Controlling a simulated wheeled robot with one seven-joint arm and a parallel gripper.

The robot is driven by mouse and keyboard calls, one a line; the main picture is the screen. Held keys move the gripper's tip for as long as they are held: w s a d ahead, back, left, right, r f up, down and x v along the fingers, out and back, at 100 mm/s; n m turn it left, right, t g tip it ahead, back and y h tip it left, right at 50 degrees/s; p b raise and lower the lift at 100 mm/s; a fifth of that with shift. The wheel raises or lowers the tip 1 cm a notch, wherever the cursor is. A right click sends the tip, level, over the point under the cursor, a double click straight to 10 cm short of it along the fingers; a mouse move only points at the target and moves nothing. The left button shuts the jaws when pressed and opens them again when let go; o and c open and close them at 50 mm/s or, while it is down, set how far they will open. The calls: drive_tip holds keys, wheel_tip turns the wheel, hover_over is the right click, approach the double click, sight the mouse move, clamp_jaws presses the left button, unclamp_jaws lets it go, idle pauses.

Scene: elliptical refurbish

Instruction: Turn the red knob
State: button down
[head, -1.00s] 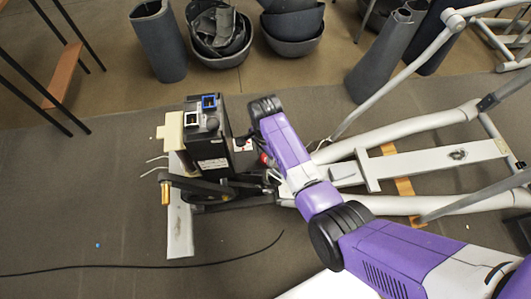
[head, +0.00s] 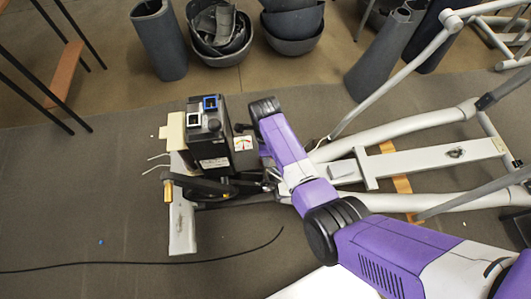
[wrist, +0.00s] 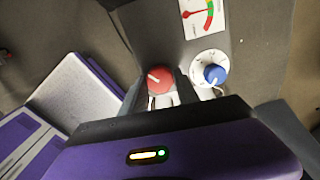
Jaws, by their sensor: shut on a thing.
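The red knob (wrist: 160,80) is round with a white pointer line and sits on the dark face of the machine's box. It shows in the wrist view at the upper middle. My gripper (wrist: 167,98) is at the knob, with its pale fingertips just below it in the picture, and is shut on the knob. The gripper body hides the lower part of the contact. In the head view my purple arm reaches to the right side of the black box (head: 210,150) and hides the knob.
A blue knob (wrist: 214,74) on a white dial sits right of the red knob. A gauge card (wrist: 202,17) is above it. The elliptical machine's grey rails (head: 430,165) lie to the right. Grey bins (head: 292,25) stand behind. A black cable (head: 150,262) lies on the floor.

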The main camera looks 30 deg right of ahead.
idle(0.4)
drive_tip(key=c, duration=0.9)
unclamp_jaws()
drive_tip(key=shift+r, duration=3.95)
